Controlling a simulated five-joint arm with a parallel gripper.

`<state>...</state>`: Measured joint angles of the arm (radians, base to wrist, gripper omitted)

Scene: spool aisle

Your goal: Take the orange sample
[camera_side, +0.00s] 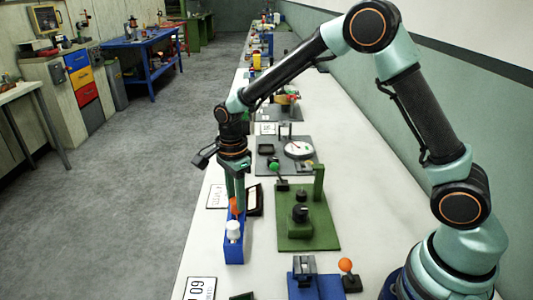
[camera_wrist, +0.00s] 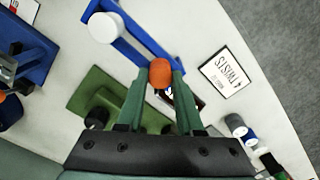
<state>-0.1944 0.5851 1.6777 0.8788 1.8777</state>
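The orange sample (camera_side: 234,206) is at the far end of a narrow blue rack (camera_side: 235,252) on the white table. In the wrist view the orange sample (camera_wrist: 160,73) lies between the two green fingertips of my gripper (camera_wrist: 161,80). The fingers (camera_side: 235,190) point down and reach the sample's level. They are at or very near both its sides; I cannot tell whether they press on it. The sample's lower part is hidden. A white sample (camera_side: 233,230) stands in the same rack, and also shows in the wrist view (camera_wrist: 103,27).
Right of the rack is a green plate with a black knob (camera_side: 300,213) and a green post (camera_side: 319,182). A dark tray (camera_side: 256,200) sits close beside the fingers. A printed card (camera_side: 217,197) lies to the left, near the table edge. Blue-based equipment (camera_side: 305,270) is in front.

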